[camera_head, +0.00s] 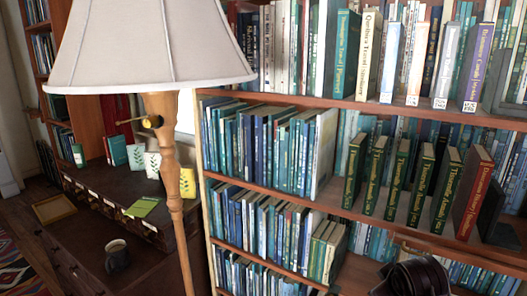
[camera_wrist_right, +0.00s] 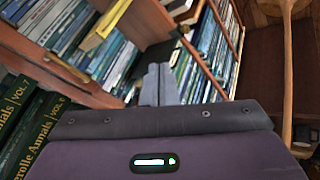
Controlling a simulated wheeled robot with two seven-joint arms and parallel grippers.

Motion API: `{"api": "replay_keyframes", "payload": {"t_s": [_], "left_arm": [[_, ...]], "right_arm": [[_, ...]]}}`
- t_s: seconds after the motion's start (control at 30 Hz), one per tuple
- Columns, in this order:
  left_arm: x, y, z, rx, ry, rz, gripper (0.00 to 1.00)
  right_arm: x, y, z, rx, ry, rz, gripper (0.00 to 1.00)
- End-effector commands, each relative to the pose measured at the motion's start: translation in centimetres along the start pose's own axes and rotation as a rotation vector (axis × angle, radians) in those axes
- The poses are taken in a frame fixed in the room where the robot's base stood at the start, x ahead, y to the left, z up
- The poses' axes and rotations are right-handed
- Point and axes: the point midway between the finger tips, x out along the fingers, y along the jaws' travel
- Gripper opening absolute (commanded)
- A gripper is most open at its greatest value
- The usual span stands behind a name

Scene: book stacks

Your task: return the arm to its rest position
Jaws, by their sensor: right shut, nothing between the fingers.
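My right gripper (camera_wrist_right: 159,84) shows in the wrist view as two grey fingers beyond its dark purple housing. The fingers are together with nothing between them. They point past the bookshelf (camera_wrist_right: 168,22), and no book touches them. In the head view, a dark rounded part of my right arm (camera_head: 412,278) shows at the bottom right, in front of the lower shelves; the fingers cannot be made out there. My left gripper is in neither view.
A row of dark green books (camera_head: 402,178) stands upright on the middle shelf, beside a red book (camera_head: 474,192). A floor lamp (camera_head: 172,185) stands left of the shelves. A low dark cabinet (camera_head: 90,235) holds a mug (camera_head: 117,256). Green volumes (camera_wrist_right: 28,120) are close at the wrist view's left.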

Motion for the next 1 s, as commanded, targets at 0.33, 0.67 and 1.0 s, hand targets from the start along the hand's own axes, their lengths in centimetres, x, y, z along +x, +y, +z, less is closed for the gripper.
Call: {"api": "replay_keyframes", "payload": {"t_s": [0.33,0.67,1.0], "left_arm": [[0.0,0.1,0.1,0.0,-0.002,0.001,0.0],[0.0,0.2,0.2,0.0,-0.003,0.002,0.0],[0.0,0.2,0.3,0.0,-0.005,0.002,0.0]], "right_arm": [[-1.1,-12.8,11.5,0.193,-0.15,-0.156,0.0],[-3.9,-18.1,16.4,0.312,-0.236,-0.238,0.0],[0.8,-21.4,19.1,0.342,-0.28,-0.265,0.0]]}}
